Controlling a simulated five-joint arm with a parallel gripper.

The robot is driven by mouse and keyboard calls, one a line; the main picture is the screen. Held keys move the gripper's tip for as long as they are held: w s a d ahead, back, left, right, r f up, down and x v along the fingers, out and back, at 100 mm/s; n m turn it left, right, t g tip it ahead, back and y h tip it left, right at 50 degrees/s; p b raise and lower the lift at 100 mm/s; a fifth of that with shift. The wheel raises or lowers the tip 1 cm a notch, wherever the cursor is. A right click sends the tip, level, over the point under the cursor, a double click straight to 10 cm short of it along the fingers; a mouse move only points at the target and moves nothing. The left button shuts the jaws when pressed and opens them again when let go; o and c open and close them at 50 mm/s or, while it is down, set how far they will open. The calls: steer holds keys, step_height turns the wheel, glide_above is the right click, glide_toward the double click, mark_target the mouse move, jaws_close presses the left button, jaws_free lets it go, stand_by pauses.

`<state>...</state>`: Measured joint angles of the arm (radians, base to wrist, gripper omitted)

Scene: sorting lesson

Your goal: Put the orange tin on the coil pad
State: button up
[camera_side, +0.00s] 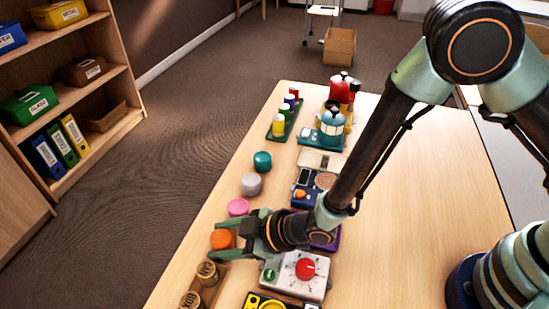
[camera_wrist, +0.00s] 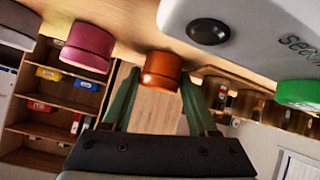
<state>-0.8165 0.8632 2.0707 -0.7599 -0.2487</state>
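The orange tin (camera_side: 221,239) stands on the table near its left edge, in front of the pink tin. My gripper (camera_side: 236,236) is low at the tin, reaching in from the right. In the wrist view the orange tin (camera_wrist: 161,70) sits between the tips of the two green fingers (camera_wrist: 160,85). The fingers look spread, with a narrow gap on each side; contact is hard to judge. A round copper-coloured coil pad (camera_side: 326,180) lies on a device beyond my gripper, with nothing on it.
Pink (camera_side: 238,207), grey (camera_side: 251,184) and teal (camera_side: 262,161) tins line the left side. A white timer with a red dial (camera_side: 306,268) is close by my gripper. Wooden cylinders (camera_side: 207,272) stand in front. A blue device (camera_side: 303,196) adjoins the coil pad.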

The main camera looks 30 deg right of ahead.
steer(key=shift+o, duration=1.2)
steer(key=shift+s, duration=0.1)
steer(key=v, duration=1.1)
steer(key=shift+d+r, duration=0.1)
steer(key=shift+r, duration=0.45)
steer(key=w+d+r+m+h, duration=0.3)
steer(key=d+r, duration=0.4)
steer(key=d, duration=0.4)
steer(key=w+d+r+m+h, duration=0.3)
steer(key=d+r+m, duration=0.3)
steer(key=d, duration=0.6)
steer(key=shift+d+r, duration=0.3)
steer(key=shift+r, duration=0.15)
steer(key=shift+o, duration=0.2)
steer(key=s+d+r+m+g+h, duration=0.2)
steer(key=s+d+r+m, duration=0.1)
steer(key=s+d, duration=0.3)
steer(key=shift+d+r, duration=0.3)
steer(key=shift+d, duration=0.35)
steer(key=shift+s, duration=0.15)
